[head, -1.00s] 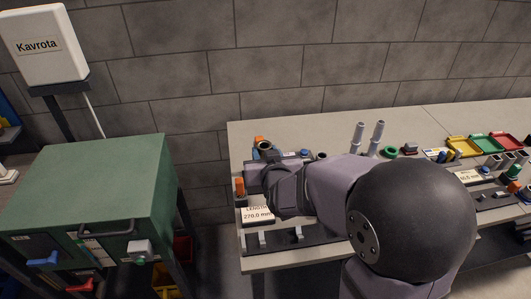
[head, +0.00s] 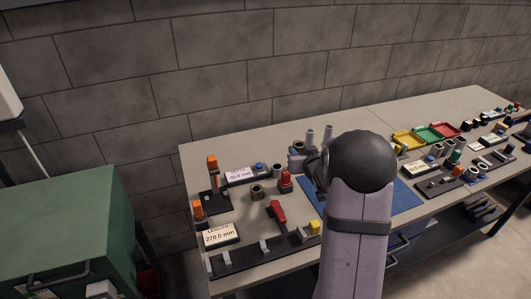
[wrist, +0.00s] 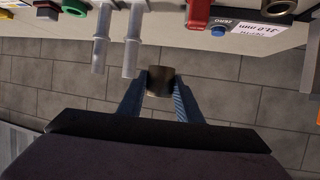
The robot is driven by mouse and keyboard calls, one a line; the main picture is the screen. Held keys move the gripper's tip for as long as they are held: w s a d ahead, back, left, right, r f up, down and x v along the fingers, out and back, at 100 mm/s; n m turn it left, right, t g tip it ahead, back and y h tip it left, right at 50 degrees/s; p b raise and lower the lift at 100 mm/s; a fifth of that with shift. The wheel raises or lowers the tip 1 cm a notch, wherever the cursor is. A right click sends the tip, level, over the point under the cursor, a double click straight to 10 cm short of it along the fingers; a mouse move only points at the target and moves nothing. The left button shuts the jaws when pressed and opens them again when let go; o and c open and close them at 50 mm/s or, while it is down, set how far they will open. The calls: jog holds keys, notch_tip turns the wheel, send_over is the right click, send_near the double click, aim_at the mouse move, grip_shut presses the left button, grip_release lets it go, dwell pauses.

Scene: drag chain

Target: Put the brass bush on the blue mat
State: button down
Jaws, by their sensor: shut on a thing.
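My gripper (wrist: 160,94) is shut on a dark brass bush (wrist: 160,80), its blue fingers on either side of it in the wrist view. The blue mat (head: 405,197) lies on the table to the right, partly hidden behind my arm. It is not seen in the wrist view.
Two grey posts (head: 328,132) stand close behind my gripper. A similar dark ring (head: 257,191), a red-handled tool (head: 277,212) and a length display (head: 220,235) stand at the left. Yellow, green and red trays (head: 436,132) sit beyond the mat.

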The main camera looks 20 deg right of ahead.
jog(key=shift+m+h, duration=0.5)
jog(key=shift+h, duration=0.1)
jog(key=s+d+f, duration=0.2)
jog(key=d, duration=0.3)
jog(key=s+d+f, duration=0.2)
jog(key=d+f, duration=0.1)
jog(key=d, duration=0.2)
jog(key=s+d+f, duration=0.2)
jog(key=d, duration=0.4)
jog(key=shift+s+f, duration=0.15)
jog(key=shift+s, duration=0.05)
jog(key=shift+s+d+f, duration=0.2)
jog(key=shift+d, duration=0.15)
jog(key=shift+f+b, duration=2.05)
jog(key=shift+f, duration=0.55)
jog(key=shift+s+a+f+b, duration=0.1)
jog(key=shift+f+b, duration=0.3)
jog(key=shift+f, duration=0.4)
jog(key=c, duration=1.2)
grip_release()
jog(key=shift+s, duration=0.15)
